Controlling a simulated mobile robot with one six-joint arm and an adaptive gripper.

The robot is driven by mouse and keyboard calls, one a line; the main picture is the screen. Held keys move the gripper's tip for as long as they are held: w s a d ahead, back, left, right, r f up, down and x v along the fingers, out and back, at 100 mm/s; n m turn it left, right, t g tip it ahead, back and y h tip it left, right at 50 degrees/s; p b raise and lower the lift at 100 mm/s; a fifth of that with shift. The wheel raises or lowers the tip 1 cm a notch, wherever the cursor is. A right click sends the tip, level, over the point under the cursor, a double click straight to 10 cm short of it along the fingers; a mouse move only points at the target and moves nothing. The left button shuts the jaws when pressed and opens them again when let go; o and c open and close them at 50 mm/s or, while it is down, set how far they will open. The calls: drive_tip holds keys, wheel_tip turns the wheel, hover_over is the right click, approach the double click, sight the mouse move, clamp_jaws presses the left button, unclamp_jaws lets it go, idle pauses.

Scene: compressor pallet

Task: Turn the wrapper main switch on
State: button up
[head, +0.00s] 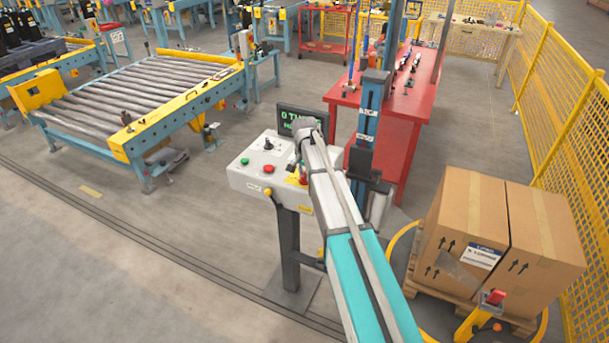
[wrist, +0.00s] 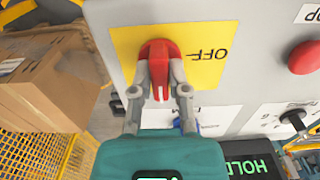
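The main switch is a red rotary handle (wrist: 158,50) on a yellow plate (wrist: 125,42) in the wrist view. The word OFF stands upside down on the plate, right of the handle. The handle's grip bar, with a pale mark, points down the picture. My gripper (wrist: 160,74) has one finger on each side of the bar and looks closed on it. In the head view the plate (head: 293,181) sits at the right side of the grey control console (head: 243,181), and my arm partly hides the switch.
The console also carries a red button (wrist: 306,57), a black selector (wrist: 292,118) and a display (wrist: 250,168) beside the switch. Cardboard boxes (head: 466,225) on a pallet stand right of my arm, near a yellow mesh fence (head: 569,130). A red table (head: 400,97) stands behind. The floor left of the console is clear.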

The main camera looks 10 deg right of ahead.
sight(305, 173)
drive_tip(key=o, duration=0.5)
drive_tip(key=shift+c, duration=0.2)
drive_tip(key=shift+n, duration=0.5)
drive_tip(key=n, duration=0.7)
drive_tip(key=shift+r+n+p, duration=0.3)
drive_tip(key=shift+r+n, duration=0.05)
drive_tip(key=shift+n, duration=0.05)
wheel_tip(305, 173, up, 13)
drive_tip(key=p, duration=1.3)
drive_tip(key=s+f+b, duration=1.1)
drive_tip(key=s, duration=0.3)
drive_tip(key=s+f+m+b, duration=0.1)
drive_tip(key=s+f+b, duration=1.1)
drive_tip(key=s, duration=0.2)
drive_tip(key=shift+s, duration=0.3)
